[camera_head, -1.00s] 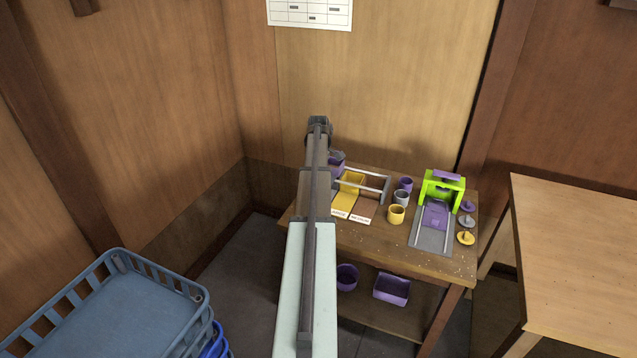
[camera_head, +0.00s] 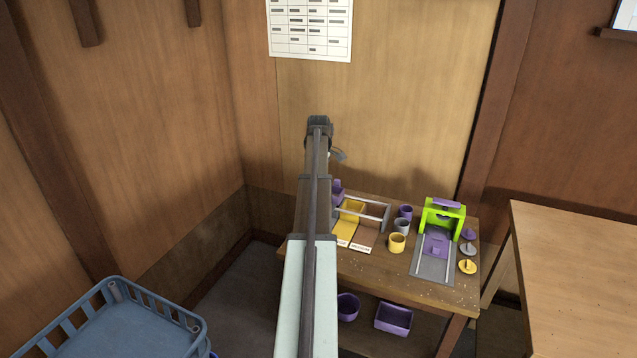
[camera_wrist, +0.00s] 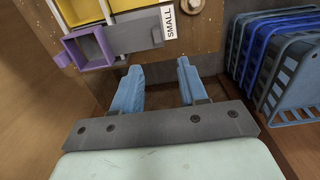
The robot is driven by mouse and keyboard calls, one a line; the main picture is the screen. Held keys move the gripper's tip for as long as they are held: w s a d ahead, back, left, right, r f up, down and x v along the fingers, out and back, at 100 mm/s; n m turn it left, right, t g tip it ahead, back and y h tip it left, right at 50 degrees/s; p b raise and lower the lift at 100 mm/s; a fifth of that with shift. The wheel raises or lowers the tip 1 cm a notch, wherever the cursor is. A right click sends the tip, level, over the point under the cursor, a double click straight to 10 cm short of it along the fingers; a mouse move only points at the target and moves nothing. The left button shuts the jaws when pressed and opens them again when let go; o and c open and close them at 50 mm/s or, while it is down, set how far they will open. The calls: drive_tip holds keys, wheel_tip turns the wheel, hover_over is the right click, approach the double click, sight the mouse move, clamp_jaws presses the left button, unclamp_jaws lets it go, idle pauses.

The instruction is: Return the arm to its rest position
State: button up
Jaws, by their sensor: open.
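My arm reaches up and away from the camera in the head view, over the left part of the wooden worktable (camera_head: 395,281). My gripper (camera_wrist: 160,85) shows in the wrist view with its two blue fingers spread wide apart and nothing between them. In the head view the fingers are mostly hidden behind my arm. Past the fingers, the wrist view shows a purple tray (camera_wrist: 90,48), a yellow compartment (camera_wrist: 85,12) and a label reading SMALL (camera_wrist: 168,22). The gripper appears apart from all of them.
On the table stand several cups, a yellow one (camera_head: 397,243) among them, and a green press (camera_head: 443,215). Blue crates (camera_head: 120,335) stand at the lower left and in the wrist view (camera_wrist: 285,65). A bare table (camera_head: 575,270) is at right. Purple bins (camera_head: 394,318) sit below.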

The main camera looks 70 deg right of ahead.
idle(0.3)
drive_tip(key=w+a+f+m+y, duration=0.1)
drive_tip(key=w+a+f+m, duration=0.1)
drive_tip(key=w+a+f, duration=0.5)
drive_tip(key=w+a+f+m+y, duration=0.15)
drive_tip(key=w+a+f, duration=0.25)
drive_tip(key=a+f, duration=0.5)
drive_tip(key=w+a+f+m+g, duration=0.1)
drive_tip(key=w+a+f+m, duration=0.1)
drive_tip(key=a+f, duration=0.55)
drive_tip(key=w+a+f+m, duration=0.1)
drive_tip(key=a+f+m, duration=0.2)
drive_tip(key=a+f, duration=0.5)
drive_tip(key=s+a+f+m+g, duration=0.25)
drive_tip(key=s+a+f, duration=0.35)
drive_tip(key=a, duration=0.5)
drive_tip(key=s+a+f+m+g, duration=0.1)
drive_tip(key=s+a+f+m, duration=0.2)
drive_tip(key=s+a+f, duration=0.5)
drive_tip(key=s+a+f+n, duration=0.1)
drive_tip(key=s+a+n, duration=0.2)
drive_tip(key=a, duration=0.5)
drive_tip(key=s+a+f+n+g+h, duration=0.1)
drive_tip(key=s+a+n, duration=0.2)
drive_tip(key=a+n, duration=0.3)
drive_tip(key=s+a+f+n+g+h, duration=0.1)
drive_tip(key=s+a+n, duration=0.2)
drive_tip(key=a, duration=0.9)
drive_tip(key=shift+s+f+n, duration=0.4)
drive_tip(key=shift+n, duration=0.6)
